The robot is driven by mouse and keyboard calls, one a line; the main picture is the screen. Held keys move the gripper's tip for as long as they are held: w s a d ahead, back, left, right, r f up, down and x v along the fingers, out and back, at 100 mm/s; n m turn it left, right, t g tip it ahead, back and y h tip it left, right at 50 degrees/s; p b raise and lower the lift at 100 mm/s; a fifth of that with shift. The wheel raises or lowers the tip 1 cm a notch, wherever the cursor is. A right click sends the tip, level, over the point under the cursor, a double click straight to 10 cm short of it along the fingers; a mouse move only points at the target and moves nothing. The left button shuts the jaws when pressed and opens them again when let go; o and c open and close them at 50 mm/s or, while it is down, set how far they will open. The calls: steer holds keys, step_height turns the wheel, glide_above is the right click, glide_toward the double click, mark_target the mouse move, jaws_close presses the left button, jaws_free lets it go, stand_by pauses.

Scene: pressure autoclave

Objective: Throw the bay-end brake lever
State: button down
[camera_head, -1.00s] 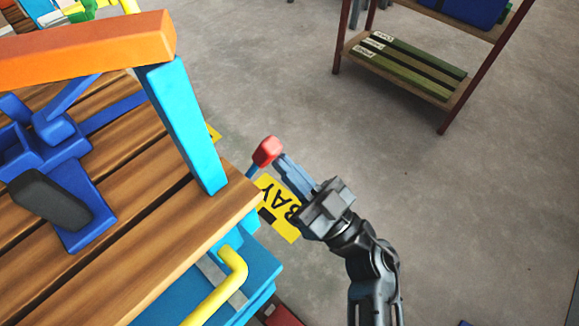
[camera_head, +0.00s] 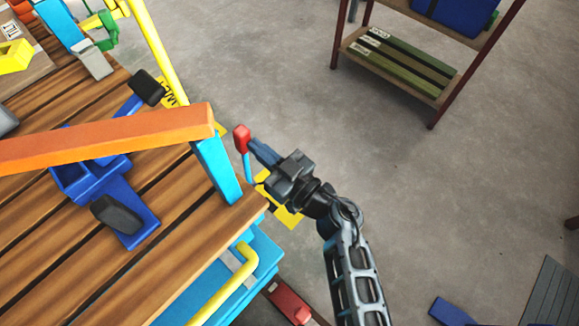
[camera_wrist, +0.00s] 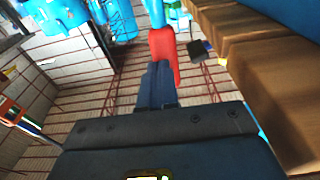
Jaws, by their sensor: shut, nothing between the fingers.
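The brake lever has a red knob (camera_head: 242,138) on a light blue rod (camera_head: 246,168). It stands beside the right edge of the wooden cart deck (camera_head: 190,240), near a yellow sign (camera_head: 287,214). My gripper (camera_head: 259,150) is shut, with its blue-grey fingers at the right side of the knob, not around it. In the wrist view the red knob (camera_wrist: 163,52) is just beyond the fingertips (camera_wrist: 158,72) and appears to touch or nearly touch them. The sign is partly hidden by my gripper.
An orange bar (camera_head: 110,138) on a light blue post (camera_head: 216,170) stands over the deck, close left of the lever. A yellow handle (camera_head: 225,285) juts out at the cart's near end. A shelf rack (camera_head: 400,60) stands behind. The floor to the right is mostly clear.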

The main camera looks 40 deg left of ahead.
steer(key=w+a+h+p, duration=0.1)
steer(key=a+h+p, duration=0.4)
steer(key=a, duration=1)
steer(key=shift+p, duration=1.2)
steer(key=shift+w+r, duration=0.2)
steer(key=shift+r, duration=0.05)
